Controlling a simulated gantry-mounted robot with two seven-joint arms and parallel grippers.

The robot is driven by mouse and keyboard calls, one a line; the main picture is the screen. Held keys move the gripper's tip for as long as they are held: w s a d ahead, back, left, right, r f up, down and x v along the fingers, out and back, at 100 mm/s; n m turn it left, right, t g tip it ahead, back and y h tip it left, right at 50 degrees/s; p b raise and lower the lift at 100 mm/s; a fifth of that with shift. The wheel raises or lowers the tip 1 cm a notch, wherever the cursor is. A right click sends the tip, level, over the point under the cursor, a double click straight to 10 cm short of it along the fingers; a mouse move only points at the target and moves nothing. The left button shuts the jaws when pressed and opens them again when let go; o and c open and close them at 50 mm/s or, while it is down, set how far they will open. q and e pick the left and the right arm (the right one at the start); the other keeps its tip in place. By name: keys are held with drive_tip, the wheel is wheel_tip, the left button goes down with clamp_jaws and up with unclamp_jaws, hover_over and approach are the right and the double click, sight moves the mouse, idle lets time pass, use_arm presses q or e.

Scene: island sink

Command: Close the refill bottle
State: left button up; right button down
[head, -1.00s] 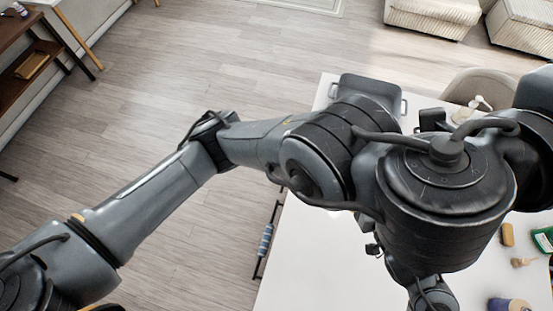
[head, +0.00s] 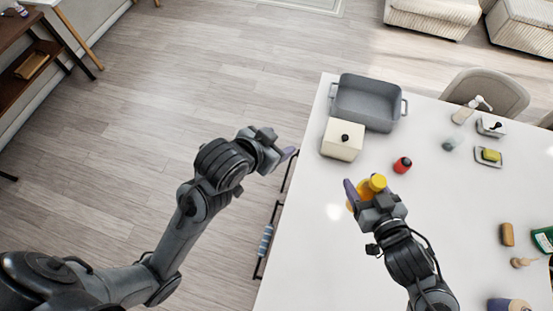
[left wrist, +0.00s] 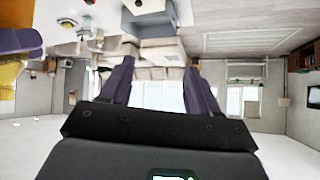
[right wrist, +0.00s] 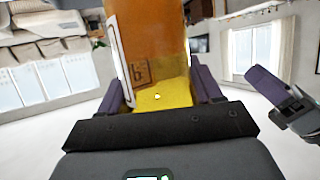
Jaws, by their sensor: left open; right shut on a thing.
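My right gripper (head: 366,190) is shut on the refill bottle (head: 377,183), which looks yellow-orange from above, over the white table. In the right wrist view the bottle (right wrist: 150,45) fills the space between the fingers, amber and see-through with a yellow part and a label; its far end is cut off, so I cannot tell if it is capped. My left gripper (head: 284,146) is open and empty, left of the bottle near the table's left edge. Its parted fingers (left wrist: 160,85) hold nothing in the left wrist view. A small red object (head: 402,165), possibly a cap or container, stands behind the bottle.
A cream box with a black knob (head: 342,139) and a grey basin (head: 367,103) stand at the back left of the table. A pump bottle (head: 467,111), a sponge dish (head: 488,157) and a brown block (head: 507,234) lie to the right. The table's front middle is clear.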

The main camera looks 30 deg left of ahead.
use_arm(q)
drive_tip(key=s+a+f+g, duration=0.2)
drive_tip(key=s+f+g, duration=0.1)
drive_tip(key=s+f, duration=0.5)
drive_tip(key=s+a+f+n+g+y, duration=0.1)
drive_tip(key=s+a+f+g, duration=0.2)
drive_tip(key=s+f, duration=0.6)
drive_tip(key=shift+f, duration=0.65)
